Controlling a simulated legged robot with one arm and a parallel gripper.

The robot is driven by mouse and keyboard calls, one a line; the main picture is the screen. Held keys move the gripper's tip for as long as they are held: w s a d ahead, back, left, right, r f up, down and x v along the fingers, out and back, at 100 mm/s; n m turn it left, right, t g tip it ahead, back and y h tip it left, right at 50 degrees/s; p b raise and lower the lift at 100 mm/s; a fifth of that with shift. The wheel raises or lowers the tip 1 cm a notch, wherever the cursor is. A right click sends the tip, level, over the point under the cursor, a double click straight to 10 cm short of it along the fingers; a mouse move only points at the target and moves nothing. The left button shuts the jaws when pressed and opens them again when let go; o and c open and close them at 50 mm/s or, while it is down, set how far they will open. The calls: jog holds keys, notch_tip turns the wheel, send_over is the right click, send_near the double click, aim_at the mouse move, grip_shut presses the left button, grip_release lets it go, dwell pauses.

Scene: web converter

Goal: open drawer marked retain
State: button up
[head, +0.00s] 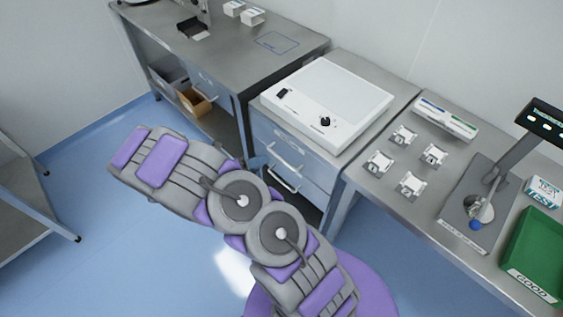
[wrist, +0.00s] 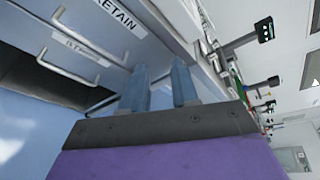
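The drawer marked RETAIN (wrist: 158,43) is a pale blue front in the wrist view, with its black-on-white label (wrist: 116,17) near the top. In the head view it appears to be the upper drawer (head: 266,130) of the cabinet under the white-topped unit, with a silver bar handle (head: 285,158). It looks shut.
A lower drawer (wrist: 60,65) with its own bar handle is below; its label is hard to read. A steel bench (head: 285,45) stands left, with bins on its shelf. Another bench (head: 395,200) with small white fixtures stands right. Blue floor (head: 105,210) is clear at left.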

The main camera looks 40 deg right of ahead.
jog(key=w+a+f+n+t, duration=0.2)
jog(key=f+n, duration=0.2)
jog(key=f, duration=0.2)
jog(key=w+a+f+n+t, duration=0.1)
jog(key=f+n+t, duration=0.1)
jog(key=f+n, duration=0.3)
jog(key=b, duration=0.5)
send_near(282, 160)
jog(key=shift+h, duration=0.3)
jog(key=x, duration=0.6)
jog(key=f+x, duration=0.1)
jog(key=x, duration=0.3)
jog(key=shift+w+f, duration=0.15)
jog(key=shift+c, duration=0.3)
grip_shut()
jog(key=shift+a, duration=0.1)
